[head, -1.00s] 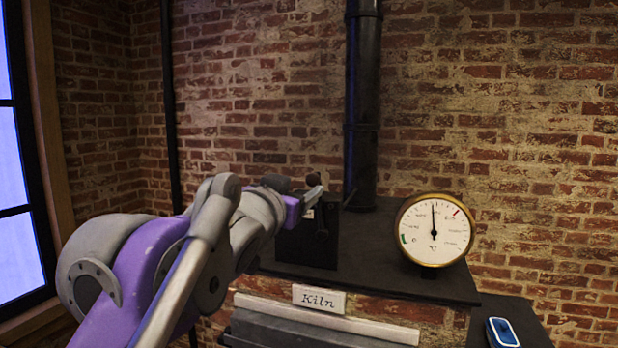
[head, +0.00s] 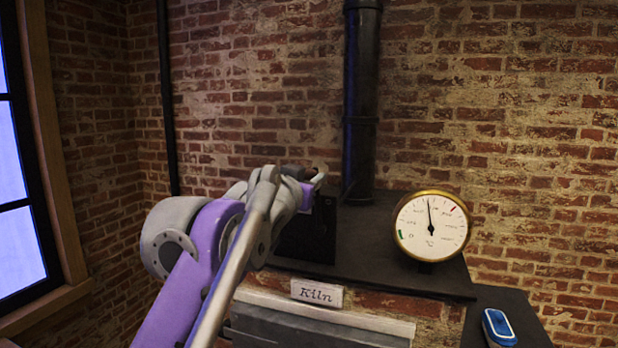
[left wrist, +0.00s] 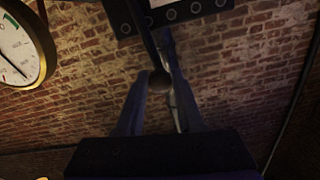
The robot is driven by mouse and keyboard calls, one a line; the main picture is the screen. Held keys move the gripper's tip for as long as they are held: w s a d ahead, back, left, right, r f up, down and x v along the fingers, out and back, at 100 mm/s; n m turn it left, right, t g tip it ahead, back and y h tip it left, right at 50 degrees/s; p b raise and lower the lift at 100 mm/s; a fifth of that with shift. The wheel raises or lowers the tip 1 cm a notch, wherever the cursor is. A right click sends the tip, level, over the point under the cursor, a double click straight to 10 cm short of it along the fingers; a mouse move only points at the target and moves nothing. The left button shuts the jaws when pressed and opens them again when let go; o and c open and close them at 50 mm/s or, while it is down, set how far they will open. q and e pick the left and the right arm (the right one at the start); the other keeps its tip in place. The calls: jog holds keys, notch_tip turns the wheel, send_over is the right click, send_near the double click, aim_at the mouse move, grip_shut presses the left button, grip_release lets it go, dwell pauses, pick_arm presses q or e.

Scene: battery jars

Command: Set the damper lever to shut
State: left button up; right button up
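My left gripper (left wrist: 160,85) shows in the left wrist view, its two dark fingers on either side of a round brown knob (left wrist: 159,82). The knob looks like the end of the damper lever. I cannot tell whether both fingers press on it. A dark shaft runs up from there toward a dark plate with bolts (left wrist: 187,10). In the head view the gripper is at the top of the black damper box (head: 322,230), by the stove pipe, and mostly hidden behind my arm. The lever's position and any markings are hidden there. My right gripper is not in view.
A brass-rimmed gauge (head: 432,227) stands on the dark kiln top (head: 375,262), right of the box. A black pipe (head: 360,120) rises behind. A "Kiln" label (head: 317,293) is in front. A blue-and-white object (head: 499,327) lies on a lower shelf at right.

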pick_arm(q)
grip_shut()
dwell(1.0)
